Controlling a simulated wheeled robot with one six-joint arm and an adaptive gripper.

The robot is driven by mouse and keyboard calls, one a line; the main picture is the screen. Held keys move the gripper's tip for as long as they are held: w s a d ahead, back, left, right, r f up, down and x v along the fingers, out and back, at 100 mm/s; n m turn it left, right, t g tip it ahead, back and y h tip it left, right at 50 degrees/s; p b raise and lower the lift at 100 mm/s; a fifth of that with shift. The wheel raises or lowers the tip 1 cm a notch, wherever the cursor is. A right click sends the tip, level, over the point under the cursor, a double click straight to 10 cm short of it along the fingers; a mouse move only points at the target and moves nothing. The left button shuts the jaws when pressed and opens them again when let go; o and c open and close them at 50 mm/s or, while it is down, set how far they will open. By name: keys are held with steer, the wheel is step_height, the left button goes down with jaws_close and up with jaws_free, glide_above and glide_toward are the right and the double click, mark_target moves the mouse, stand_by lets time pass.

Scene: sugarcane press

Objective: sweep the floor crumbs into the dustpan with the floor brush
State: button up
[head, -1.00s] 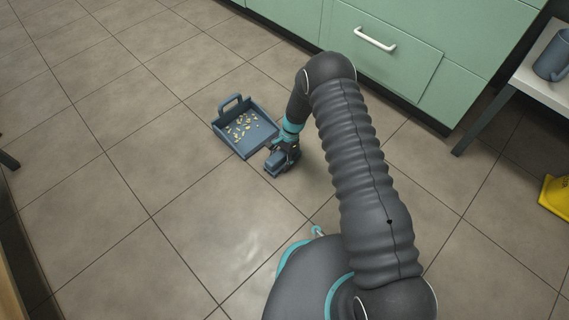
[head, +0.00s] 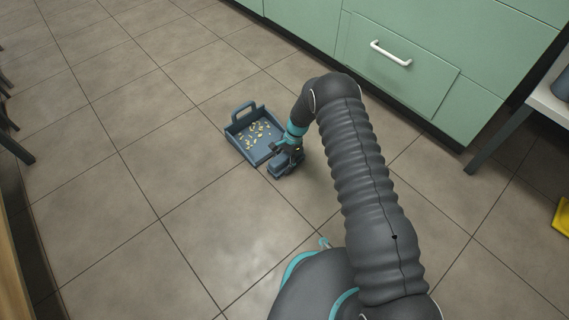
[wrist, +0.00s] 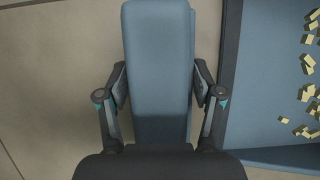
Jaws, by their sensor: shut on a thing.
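The blue-grey dustpan (head: 236,140) lies on the tiled floor with its handle at the far side. Several yellow crumbs (head: 256,131) lie inside it, and they also show in the wrist view (wrist: 308,62) at the right. My gripper (head: 287,152) is low at the near right edge of the dustpan. In the wrist view my gripper (wrist: 160,105) is shut on the blue floor brush (wrist: 159,50), one finger on each side. The brush block also shows in the head view (head: 284,166), just outside the pan. Its bristles are hidden. I see no crumbs on the open floor.
Green cabinets (head: 425,60) with a white handle stand at the back right. A white side table (head: 545,100) with dark legs is at the right, with a yellow object (head: 562,217) below it. Dark legs (head: 14,140) show at the left edge. The floor left of the dustpan is clear.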

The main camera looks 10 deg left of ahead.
steer(key=shift+r+p, duration=2.25)
steer(key=shift+r, duration=2.85)
